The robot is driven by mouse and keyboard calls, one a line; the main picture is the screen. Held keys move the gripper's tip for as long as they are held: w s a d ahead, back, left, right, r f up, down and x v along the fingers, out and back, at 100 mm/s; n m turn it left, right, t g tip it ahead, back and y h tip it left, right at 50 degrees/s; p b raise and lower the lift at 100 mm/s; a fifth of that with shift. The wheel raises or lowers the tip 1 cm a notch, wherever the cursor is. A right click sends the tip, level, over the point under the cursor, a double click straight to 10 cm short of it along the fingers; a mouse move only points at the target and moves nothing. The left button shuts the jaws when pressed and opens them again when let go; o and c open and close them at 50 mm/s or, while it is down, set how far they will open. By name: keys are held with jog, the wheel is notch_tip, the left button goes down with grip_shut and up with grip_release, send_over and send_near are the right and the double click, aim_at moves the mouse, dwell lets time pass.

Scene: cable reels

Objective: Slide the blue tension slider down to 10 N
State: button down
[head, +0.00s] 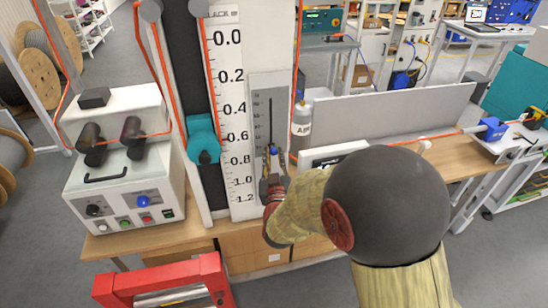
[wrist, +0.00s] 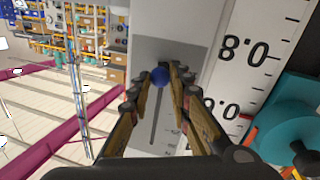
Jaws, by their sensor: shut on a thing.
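The blue tension slider (head: 272,149) is a small round knob on a grey scale panel (head: 260,88) on the white upright board. A dark slot runs up from the knob in the head view; its lower end is hidden by my gripper. The panel's figures are too small to read. My gripper (head: 272,156) reaches in from the lower right and is shut on the knob. In the wrist view, the blue knob (wrist: 160,76) sits between the two fingertips (wrist: 161,72), and the slot runs toward the bottom of the picture.
A tall ruler (head: 232,110) and a teal carriage (head: 203,138) with a red cable stand left of the panel. An air bottle (head: 301,125) stands close on the right. A control box (head: 125,165) sits at left. A red frame (head: 165,278) stands in front.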

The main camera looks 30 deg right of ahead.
jog(key=shift+f, duration=0.25)
jog(key=c, duration=2)
grip_release()
jog(key=o, duration=0.4)
jog(key=shift+r, duration=0.1)
jog(key=v, duration=1.2)
